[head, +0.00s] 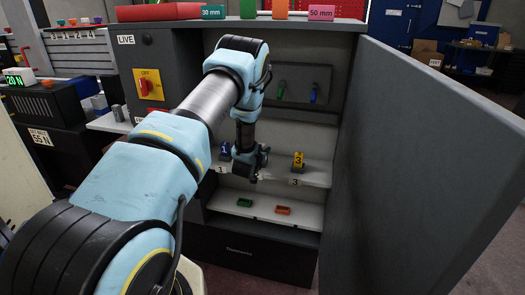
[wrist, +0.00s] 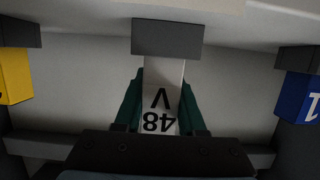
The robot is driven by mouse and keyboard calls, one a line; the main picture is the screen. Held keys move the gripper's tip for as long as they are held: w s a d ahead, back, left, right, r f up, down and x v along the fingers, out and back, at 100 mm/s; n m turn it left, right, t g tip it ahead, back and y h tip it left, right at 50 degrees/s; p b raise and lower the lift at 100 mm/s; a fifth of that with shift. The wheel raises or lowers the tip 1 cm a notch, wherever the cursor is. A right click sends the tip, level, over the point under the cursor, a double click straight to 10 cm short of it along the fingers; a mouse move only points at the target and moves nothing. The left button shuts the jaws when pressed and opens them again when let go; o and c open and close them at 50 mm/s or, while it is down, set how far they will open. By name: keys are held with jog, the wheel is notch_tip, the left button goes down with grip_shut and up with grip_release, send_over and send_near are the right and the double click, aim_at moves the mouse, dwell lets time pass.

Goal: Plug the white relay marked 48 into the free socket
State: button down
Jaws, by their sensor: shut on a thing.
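The white relay marked 48 V (wrist: 164,74) lies between the green fingers of my gripper (wrist: 160,98) in the wrist view. My gripper is shut on it. The relay's far end meets the middle grey socket (wrist: 167,38) in the picture; I cannot tell whether it touches or enters it. In the head view my gripper (head: 247,172) is inside the cabinet at the middle of the shelf, hiding the relay and the middle socket. A blue relay marked 1 (head: 225,150) stands left of it and a yellow relay (head: 298,160) right of it.
The open grey cabinet door (head: 430,170) fills the right side. The lower shelf (head: 262,218) holds a green item (head: 245,202) and an orange item (head: 283,210). A yellow switch panel with a red knob (head: 148,84) is on the cabinet's left front. In the wrist view, neighbouring relays flank my gripper with gaps.

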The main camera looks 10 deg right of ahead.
jog(key=shift+f+b, duration=0.85)
jog(key=shift+f, duration=0.1)
jog(key=shift+c, duration=2.1)
grip_release()
jog(key=b+v, duration=0.2)
jog(key=v, duration=0.9)
jog(key=shift+w+r, duration=0.1)
